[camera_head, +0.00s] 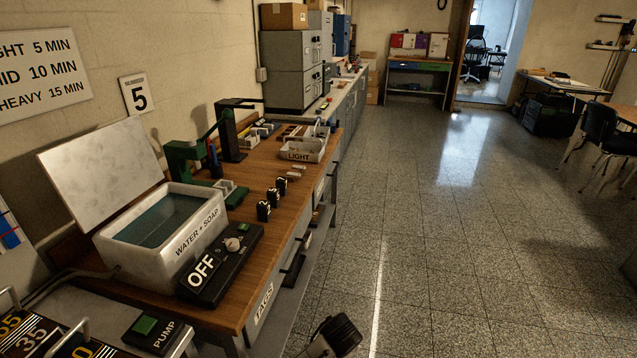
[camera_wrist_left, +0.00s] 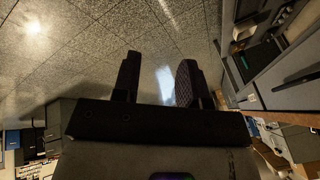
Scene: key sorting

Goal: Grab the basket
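I cannot clearly make out a basket. At the lower left of the head view, metal loop handles (camera_head: 74,334) rise over a dark, numbered surface; what they belong to is cut off by the frame edge. A white open tray marked LIGHT (camera_head: 303,150) sits farther along the wooden bench. My left gripper (camera_wrist_left: 158,82) shows in its wrist view with two dark fingers apart and nothing between them but distant floor. A dark gripper end of mine (camera_head: 338,334) shows at the bottom of the head view, over the floor beside the bench; which arm is unclear there.
A white WATER + SOAP tank (camera_head: 207,231) with its lid raised stands on the wooden bench (camera_head: 262,245). In front are an OFF control box (camera_head: 222,263) and a PUMP switch box (camera_head: 151,333). Several small black blocks line the bench edge.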

